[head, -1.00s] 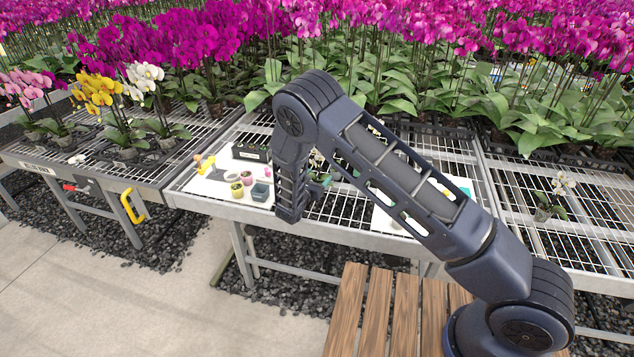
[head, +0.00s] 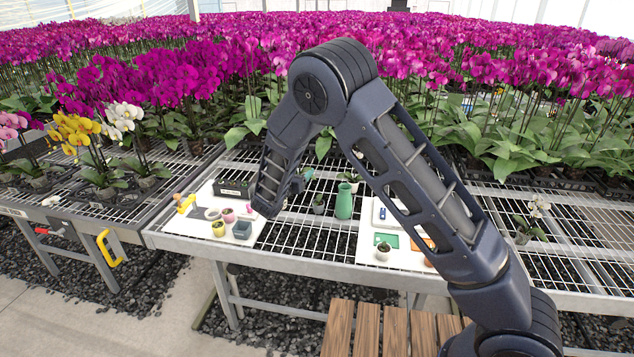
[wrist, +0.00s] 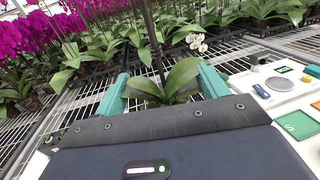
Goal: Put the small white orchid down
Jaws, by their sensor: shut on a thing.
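In the wrist view my gripper (wrist: 163,80) has its teal fingers on both sides of a small orchid (wrist: 181,76) with broad green leaves. It is shut on this plant. White blooms (wrist: 196,42) with yellow centres show just beyond the leaves and appear to be its flowers. Its pot is hidden behind the gripper body. In the head view my forearm covers most of the gripper; a bit of teal (head: 308,173) shows beside it, above the mesh bench (head: 300,238). I cannot tell how high the pot is above the bench.
A white board (head: 180,238) with small pots lies left on the bench. A green bottle (head: 343,202) stands between. Another white orchid (head: 536,214) stands on the right bench.

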